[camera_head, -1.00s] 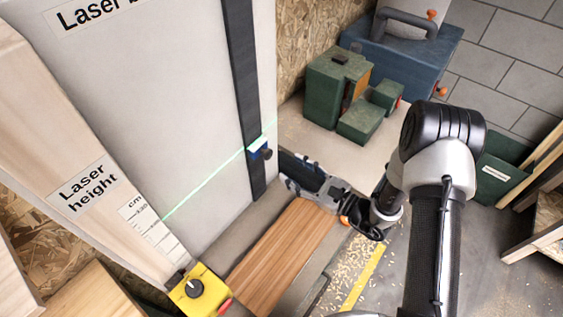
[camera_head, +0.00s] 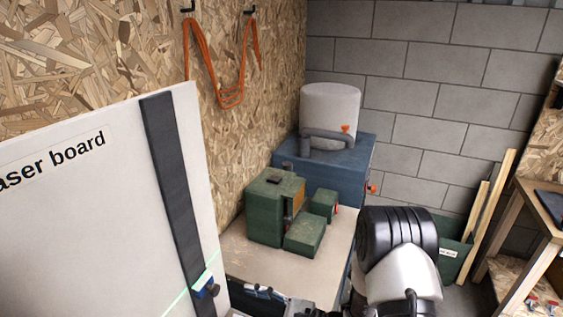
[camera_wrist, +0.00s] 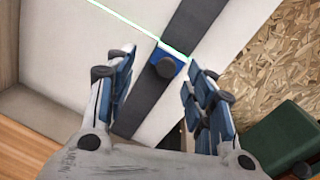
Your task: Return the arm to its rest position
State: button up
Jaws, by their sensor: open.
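My gripper (camera_wrist: 160,95) shows in the wrist view with its two blue-padded fingers apart and nothing between them. Past the fingertips is a small blue slider with a dark knob (camera_wrist: 166,66) on the black strip of the white laser board (camera_wrist: 230,25). A gap appears between the fingers and the knob, but its depth is hard to judge. In the head view my gripper (camera_head: 268,297) is at the bottom edge, mostly cut off, right of the laser board (camera_head: 90,220) and the blue slider (camera_head: 204,284). A green laser line meets the slider.
Green boxes (camera_head: 276,212) stand on the bench right of the board. A blue cabinet (camera_head: 350,165) with a white drum (camera_head: 330,108) is behind them. A green bin (camera_head: 455,245) and a wooden bench (camera_head: 530,230) are at right. An orange strap (camera_head: 230,97) hangs on the wall.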

jog(key=s+d+r+n+g+h+b, duration=0.1)
jog(key=s+d+r+n+g+h, duration=0.1)
jog(key=s+r+n+g+h, duration=0.85)
jog(key=s+d+r+n+t+h, duration=0.2)
jog(key=s+d+t, duration=0.1)
jog(key=d, duration=0.3)
jog(key=s+d+r+n+t+h+b, duration=0.1)
jog(key=s+d+r+n+t+h, duration=0.1)
jog(key=d, duration=0.5)
jog(key=s+d+r+n+t+h+b, duration=0.1)
jog(key=s+d+r+n+t+h, duration=0.1)
jog(key=s+d+t, duration=0.3)
jog(key=shift+s+d+n+h, duration=0.35)
jog(key=shift+s+d+n, duration=0.35)
jog(key=shift+d, duration=0.4)
